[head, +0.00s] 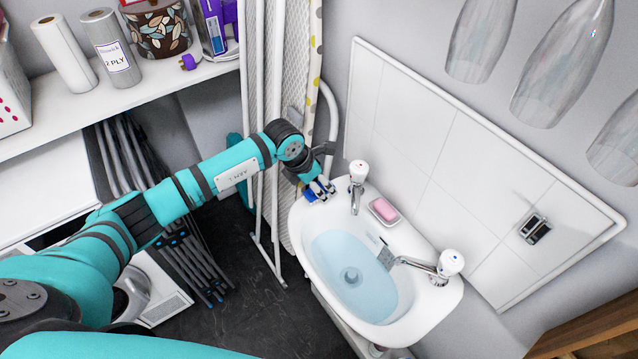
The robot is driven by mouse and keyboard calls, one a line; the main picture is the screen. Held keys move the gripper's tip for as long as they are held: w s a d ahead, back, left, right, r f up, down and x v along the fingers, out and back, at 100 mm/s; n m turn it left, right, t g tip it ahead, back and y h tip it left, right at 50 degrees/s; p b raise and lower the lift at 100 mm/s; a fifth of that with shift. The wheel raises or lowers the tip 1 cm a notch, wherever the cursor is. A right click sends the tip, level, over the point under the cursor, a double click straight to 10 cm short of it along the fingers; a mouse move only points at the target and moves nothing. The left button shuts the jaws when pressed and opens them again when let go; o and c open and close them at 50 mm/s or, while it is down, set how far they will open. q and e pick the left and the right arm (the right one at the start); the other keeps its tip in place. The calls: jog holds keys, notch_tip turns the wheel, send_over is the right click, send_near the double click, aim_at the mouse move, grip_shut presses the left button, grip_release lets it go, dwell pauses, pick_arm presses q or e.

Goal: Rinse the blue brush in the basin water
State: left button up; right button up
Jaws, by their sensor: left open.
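The white basin (298,231) is at the right of centre, with pale blue water (345,265) in its bowl. The blue brush (311,196) shows as a small blue patch at the basin's back left corner. My left gripper (321,190) is open right over it, its fingertips down beside the blue patch. The fingers partly hide the brush, so I cannot tell whether they touch it. My right gripper is not in view.
Two taps, the left one (357,184) near my gripper and the right one (440,266), rise from the basin's back rim. A pink soap bar (384,209) lies between them. An ironing board (280,110) stands left of the basin. A shelf (130,95) holds paper rolls.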

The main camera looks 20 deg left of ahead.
pick_arm(q)
jog(key=v, duration=1.1)
jog(key=shift+r, duration=0.25)
jog(key=shift+s+a, duration=0.1)
